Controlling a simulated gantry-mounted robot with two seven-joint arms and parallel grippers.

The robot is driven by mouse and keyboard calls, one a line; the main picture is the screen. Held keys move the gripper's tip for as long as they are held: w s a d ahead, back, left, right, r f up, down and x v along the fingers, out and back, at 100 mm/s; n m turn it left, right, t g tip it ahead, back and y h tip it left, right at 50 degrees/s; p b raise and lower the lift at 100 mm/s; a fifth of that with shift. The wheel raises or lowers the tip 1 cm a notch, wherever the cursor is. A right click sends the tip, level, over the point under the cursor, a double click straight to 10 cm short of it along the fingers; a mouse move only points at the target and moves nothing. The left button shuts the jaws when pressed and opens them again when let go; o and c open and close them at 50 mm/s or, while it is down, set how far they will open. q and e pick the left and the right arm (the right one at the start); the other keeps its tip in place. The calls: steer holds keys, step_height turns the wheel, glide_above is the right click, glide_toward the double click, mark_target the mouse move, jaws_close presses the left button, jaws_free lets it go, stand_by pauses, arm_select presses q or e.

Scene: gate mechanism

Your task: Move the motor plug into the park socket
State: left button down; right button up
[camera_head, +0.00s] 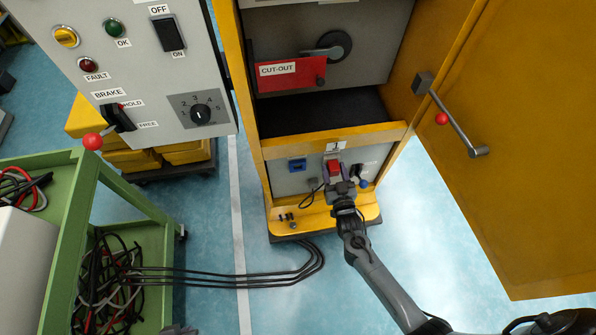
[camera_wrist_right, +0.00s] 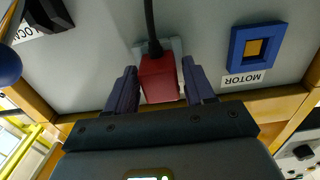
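The red motor plug (camera_head: 334,167) sits at the middle of the cabinet's lower grey panel. In the right wrist view the plug (camera_wrist_right: 160,80) stands against a pale grey socket plate (camera_wrist_right: 177,46), with a black cable running from it. The blue-framed MOTOR socket (camera_wrist_right: 257,47) is empty; it also shows left of the plug in the head view (camera_head: 297,165). My right gripper (camera_wrist_right: 159,88) has one finger on each side of the plug. I cannot tell whether both fingers press on it. How deep the plug sits is hidden. My left gripper is not in view.
A dark block with a label partly reading LOC (camera_wrist_right: 48,14) and a blue knob (camera_head: 364,183) are right of the plug in the head view. The open yellow door (camera_head: 520,130) stands at the right. A green cart (camera_head: 70,190) and a control panel (camera_head: 150,70) are at the left.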

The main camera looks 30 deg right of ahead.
steer(key=o, duration=0.3)
